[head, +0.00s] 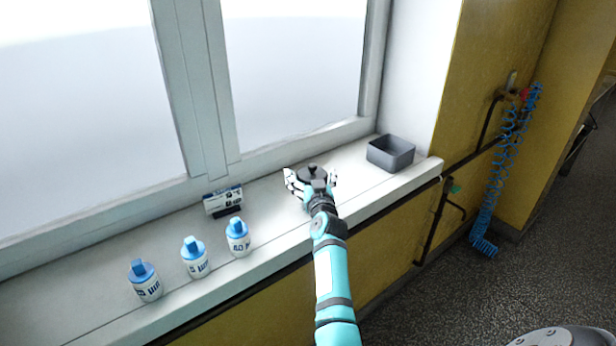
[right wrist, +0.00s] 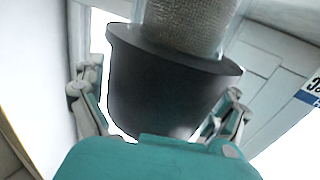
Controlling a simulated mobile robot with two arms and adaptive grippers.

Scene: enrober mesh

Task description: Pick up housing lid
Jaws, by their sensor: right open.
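The housing lid (head: 312,172) shows in the head view as a dark, round piece with a small knob, on the windowsill near its right end. My right gripper (head: 312,184) is open at it, with its fingers spread to the left and right. In the right wrist view a dark grey tapered part (right wrist: 165,90) with a flange fills the space between the open fingers. A clear cylinder with a beige mesh (right wrist: 190,25) adjoins its wide end. Whether the fingers touch the dark part I cannot tell. My left gripper is out of view.
A grey open bin (head: 391,153) stands right of the gripper on the sill (head: 270,215). Three white bottles with blue caps (head: 195,257) and a small labelled box (head: 222,201) stand to the left. The window is behind. A blue coiled hose (head: 508,160) hangs at the right.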

